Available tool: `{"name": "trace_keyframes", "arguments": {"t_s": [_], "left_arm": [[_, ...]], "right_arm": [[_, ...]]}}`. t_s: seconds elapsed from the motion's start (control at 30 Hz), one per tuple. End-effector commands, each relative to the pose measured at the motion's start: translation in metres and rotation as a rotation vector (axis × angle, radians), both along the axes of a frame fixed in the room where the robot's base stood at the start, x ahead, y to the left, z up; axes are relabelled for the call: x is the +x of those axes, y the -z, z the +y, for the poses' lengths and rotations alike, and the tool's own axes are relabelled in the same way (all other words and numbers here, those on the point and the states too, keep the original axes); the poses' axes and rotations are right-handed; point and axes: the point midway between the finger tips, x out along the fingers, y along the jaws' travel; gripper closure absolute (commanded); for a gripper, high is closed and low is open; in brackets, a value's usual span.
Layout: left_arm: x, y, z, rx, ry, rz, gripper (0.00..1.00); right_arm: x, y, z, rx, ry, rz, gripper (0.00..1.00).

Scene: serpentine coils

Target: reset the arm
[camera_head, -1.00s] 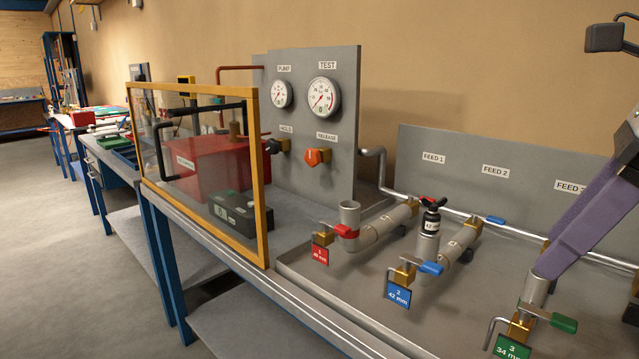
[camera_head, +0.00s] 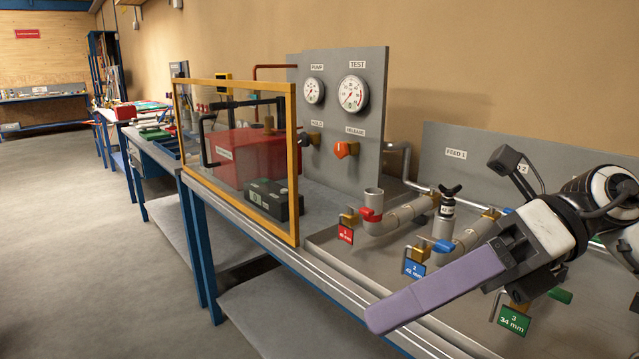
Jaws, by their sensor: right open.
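My right gripper (camera_head: 390,312) comes in from the right edge, in front of the pipe bench. Its long purple finger points down and to the left over the bench's front edge. The other finger is not clearly seen. The gripper is open and I see nothing held in it. A black part on a thin bracket sticks up from the wrist. The gripper and arm hide part of the third pipe and the feed panel. My left gripper is not in view.
Pipe stubs with red (camera_head: 370,215), blue (camera_head: 444,246) and green (camera_head: 560,296) valve handles stand on the bench beyond the gripper. A yellow-framed clear guard (camera_head: 297,165) and a gauge panel (camera_head: 372,88) stand left of them. The floor (camera_head: 90,240) at left is clear.

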Motion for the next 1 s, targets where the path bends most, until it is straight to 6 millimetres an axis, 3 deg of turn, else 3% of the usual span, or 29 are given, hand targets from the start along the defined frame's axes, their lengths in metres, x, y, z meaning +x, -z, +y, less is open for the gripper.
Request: {"name": "trace_keyframes", "arguments": {"t_s": [0.03, 0.17, 0.27, 0.37, 0.47, 0.5, 0.67, 0.83, 1.0], "left_arm": [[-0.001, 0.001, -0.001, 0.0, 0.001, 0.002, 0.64], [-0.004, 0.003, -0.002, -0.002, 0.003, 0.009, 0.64], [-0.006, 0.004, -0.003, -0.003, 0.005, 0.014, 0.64], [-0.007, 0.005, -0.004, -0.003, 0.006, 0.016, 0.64], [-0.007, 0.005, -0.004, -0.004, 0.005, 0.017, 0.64], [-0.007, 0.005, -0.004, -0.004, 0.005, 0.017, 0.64], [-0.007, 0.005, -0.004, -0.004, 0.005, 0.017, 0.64], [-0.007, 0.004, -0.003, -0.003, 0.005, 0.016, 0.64], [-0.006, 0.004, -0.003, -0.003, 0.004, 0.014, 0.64]], "right_arm": [[-0.002, 0.002, 0.019, 0.134, 0.003, 0.102, 0.45], [0.012, -0.008, 0.044, 0.46, 0.091, 0.356, 0.45], [0.039, -0.003, 0.045, 0.688, 0.216, 0.573, 0.45], [0.073, 0.021, 0.032, 0.888, 0.388, 0.805, 0.45], [0.104, 0.071, 0.009, 1.052, 0.603, 1.046, 0.45], [0.113, 0.097, -0.001, 1.103, 0.695, 1.141, 0.45], [0.12, 0.207, -0.036, 1.226, 1.047, 1.464, 0.45], [0.082, 0.329, -0.065, 1.255, 1.415, 1.763, 0.45], [0.009, 0.429, -0.079, 1.204, 1.755, 2.018, 0.45]]}}
